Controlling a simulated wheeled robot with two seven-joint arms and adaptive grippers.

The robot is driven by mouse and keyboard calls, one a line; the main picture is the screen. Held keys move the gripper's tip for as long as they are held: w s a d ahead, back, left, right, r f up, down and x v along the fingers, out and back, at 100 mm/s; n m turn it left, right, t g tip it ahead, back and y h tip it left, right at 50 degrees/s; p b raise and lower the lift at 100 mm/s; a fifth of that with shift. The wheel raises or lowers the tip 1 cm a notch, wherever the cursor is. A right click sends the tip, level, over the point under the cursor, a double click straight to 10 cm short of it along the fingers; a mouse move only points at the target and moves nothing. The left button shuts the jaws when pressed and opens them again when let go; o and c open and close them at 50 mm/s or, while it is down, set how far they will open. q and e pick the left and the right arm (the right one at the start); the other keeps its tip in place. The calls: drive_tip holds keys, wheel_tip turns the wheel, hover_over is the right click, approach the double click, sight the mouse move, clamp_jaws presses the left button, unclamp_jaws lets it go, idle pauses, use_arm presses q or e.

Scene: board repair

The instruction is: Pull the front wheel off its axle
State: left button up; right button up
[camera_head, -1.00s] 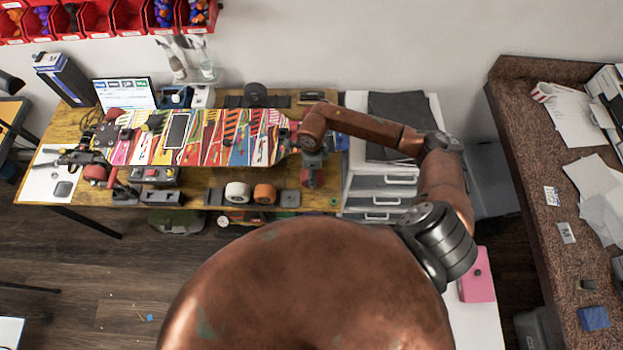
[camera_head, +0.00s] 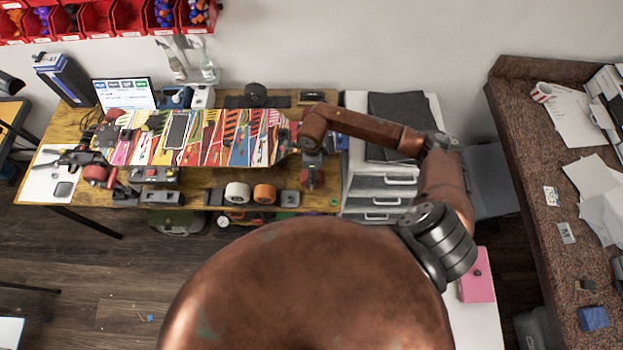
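The skateboard (camera_head: 240,148), with a multicoloured striped deck, lies lengthwise on the wooden bench. A dark red wheel (camera_head: 312,181) shows at its right end, directly below my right gripper (camera_head: 312,168). The gripper points down there, small and dark, with its wrist above it. I cannot tell whether its fingers are closed on this wheel, or whether the wheel is still around its axle. Another red wheel (camera_head: 95,173) shows at the board's left end, beside dark parts. My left gripper is not in view.
A white wheel (camera_head: 237,193) and an orange wheel (camera_head: 264,193) stand in a dark holder at the bench's front edge. A small control box (camera_head: 155,176) sits to their left. A white drawer unit (camera_head: 384,183) stands right of the bench, beneath my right arm.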

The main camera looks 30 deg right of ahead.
drive_tip(key=s+a+p, duration=0.2)
drive_tip(key=s+a, duration=0.2)
drive_tip(key=s, duration=0.3)
drive_tip(key=shift+s+a, duration=0.15)
drive_tip(key=shift+a, duration=0.1)
idle(1.0)
drive_tip(key=shift+r, duration=0.1)
drive_tip(key=s+a+r+p, duration=0.3)
drive_tip(key=s+r+p, duration=0.2)
drive_tip(key=r, duration=0.1)
drive_tip(key=shift+r+p, duration=0.3)
drive_tip(key=shift+r, duration=0.1)
idle(0.5)
idle(0.5)
